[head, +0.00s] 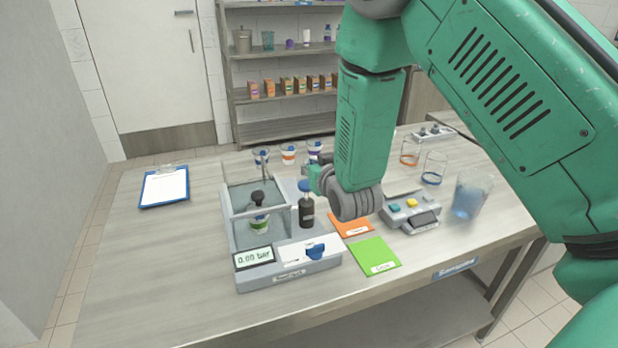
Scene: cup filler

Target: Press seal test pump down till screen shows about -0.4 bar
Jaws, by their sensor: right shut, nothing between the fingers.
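The seal test pump (236,216) is a grey device with a clear chamber on the wooden table. Its screen (254,258) reads 0.00 bar. A black round knob on a stem (258,198) stands up in the chamber above a small cup (259,224) with a green band. A blue lever or knob (315,252) sits on the white front panel. My left gripper is not in view.
Orange (352,226) and green (374,257) cards, a button box (410,212) and a bluish container (470,196) lie further right. A clipboard (164,188) is left; the left front table is clear.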

